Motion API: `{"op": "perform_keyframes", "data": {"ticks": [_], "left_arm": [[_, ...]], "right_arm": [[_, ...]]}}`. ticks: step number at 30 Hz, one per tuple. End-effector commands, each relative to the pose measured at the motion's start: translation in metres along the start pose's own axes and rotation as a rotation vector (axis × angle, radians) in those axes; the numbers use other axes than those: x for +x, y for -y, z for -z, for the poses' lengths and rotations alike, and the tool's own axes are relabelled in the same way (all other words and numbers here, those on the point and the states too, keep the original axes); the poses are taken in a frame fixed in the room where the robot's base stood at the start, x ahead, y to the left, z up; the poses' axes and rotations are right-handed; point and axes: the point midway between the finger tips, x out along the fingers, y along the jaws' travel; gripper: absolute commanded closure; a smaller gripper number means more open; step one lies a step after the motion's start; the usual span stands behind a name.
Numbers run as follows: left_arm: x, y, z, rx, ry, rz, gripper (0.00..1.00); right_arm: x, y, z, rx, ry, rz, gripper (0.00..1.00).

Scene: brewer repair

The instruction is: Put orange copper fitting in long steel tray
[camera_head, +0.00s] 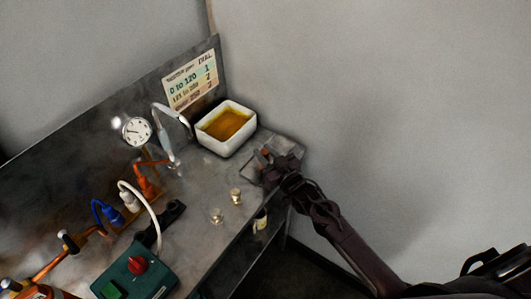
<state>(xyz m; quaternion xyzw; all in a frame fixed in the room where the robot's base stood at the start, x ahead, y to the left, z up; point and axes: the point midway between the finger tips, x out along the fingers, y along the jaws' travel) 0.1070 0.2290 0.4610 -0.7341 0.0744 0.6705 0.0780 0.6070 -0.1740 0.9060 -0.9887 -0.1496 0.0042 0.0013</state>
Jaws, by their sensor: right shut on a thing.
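My right gripper (270,164) is over the long steel tray (289,145) at the right end of the bench, its arm coming in from the lower right. It is shut on the orange copper fitting (265,152), of which only a small orange bit shows between the dark fingers. I cannot tell whether the fitting touches the tray floor. The gripper hides much of the tray. My left gripper is not in view.
A white dish (205,142) with amber liquid stands behind the tray, near a pressure gauge (137,131). Two brass fittings (236,196) stand on the bench nearer the front edge. A green box (130,272) with a red knob and several coloured hoses fill the left.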

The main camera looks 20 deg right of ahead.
Motion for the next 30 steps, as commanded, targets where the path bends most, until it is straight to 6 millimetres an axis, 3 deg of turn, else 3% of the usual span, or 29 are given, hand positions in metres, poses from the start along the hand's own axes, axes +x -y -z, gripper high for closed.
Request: {"op": "perform_keyframes", "data": {"ticks": [8,9,13,24,30], "left_arm": [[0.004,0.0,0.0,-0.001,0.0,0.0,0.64],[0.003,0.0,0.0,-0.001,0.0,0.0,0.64],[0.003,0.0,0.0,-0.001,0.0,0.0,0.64],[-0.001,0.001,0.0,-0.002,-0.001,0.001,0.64],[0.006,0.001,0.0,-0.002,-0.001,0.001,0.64]], "right_arm": [[0.0,0.0,-0.005,0.0,0.0,0.0,1.0],[0.0,0.0,-0.003,0.0,0.0,0.0,0.71],[0.0,0.0,-0.003,0.0,0.0,0.0,0.55],[-0.002,0.0,0.002,0.0,0.001,0.0,0.55],[-0.035,0.001,-0.002,0.0,0.003,0.001,0.55]]}}
